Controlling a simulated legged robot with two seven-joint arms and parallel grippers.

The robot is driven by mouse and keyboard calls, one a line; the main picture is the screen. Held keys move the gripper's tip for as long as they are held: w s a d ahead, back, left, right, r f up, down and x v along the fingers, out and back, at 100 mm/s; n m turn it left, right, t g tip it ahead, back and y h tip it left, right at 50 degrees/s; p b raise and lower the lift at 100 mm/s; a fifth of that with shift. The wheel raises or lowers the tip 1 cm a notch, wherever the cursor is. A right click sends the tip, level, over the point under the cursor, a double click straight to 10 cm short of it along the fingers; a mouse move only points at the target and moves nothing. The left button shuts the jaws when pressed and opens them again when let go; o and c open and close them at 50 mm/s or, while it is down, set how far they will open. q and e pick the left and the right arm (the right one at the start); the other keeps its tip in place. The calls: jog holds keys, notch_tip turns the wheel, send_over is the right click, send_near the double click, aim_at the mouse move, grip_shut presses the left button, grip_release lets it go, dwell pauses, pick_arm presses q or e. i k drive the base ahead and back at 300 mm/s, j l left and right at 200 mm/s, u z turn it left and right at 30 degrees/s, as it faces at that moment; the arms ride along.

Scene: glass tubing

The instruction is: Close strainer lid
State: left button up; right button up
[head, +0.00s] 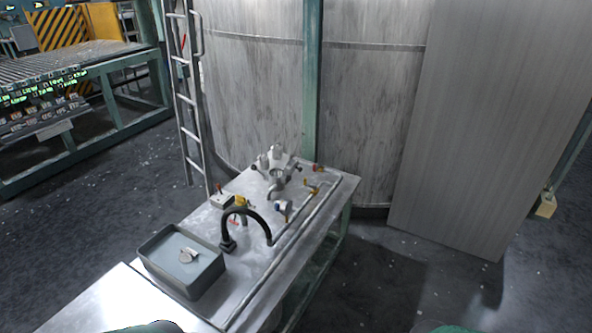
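A pale grey metal fitting with several knob-like parts (277,163) stands at the far end of the metal table; it looks like the strainer. It is too small to tell which part is its lid or whether that is open. Neither of my grippers is in view. Only green parts, probably of my own arms, show at the bottom edge.
A black curved hose (246,211) arches over the middle of the metal table (257,262). A ladder (187,100) and a large tank (262,90) stand behind.

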aim_at(291, 165)
jog(key=l+u, duration=0.1)
jog(key=u, duration=0.4)
jog(key=i+l+u, duration=0.2)
jog(key=l, duration=0.25)
jog(key=i+l+u, duration=0.2)
jog(key=l, duration=0.2)
jog(key=l+u, duration=0.2)
jog(key=l, duration=0.25)
jog(key=i+l+u, duration=0.2)
jog(key=l, duration=0.3)
jog(key=i+l, duration=0.1)
jog(key=l, duration=0.35)
jog(key=i+l, duration=0.15)
jog(key=l, duration=0.35)
jog(key=i+l, duration=0.1)
jog(key=l, duration=0.35)
jog(key=i+l+u, duration=0.1)
jog(key=l, duration=0.35)
jog(key=i+l, duration=0.15)
jog(key=l, duration=0.3)
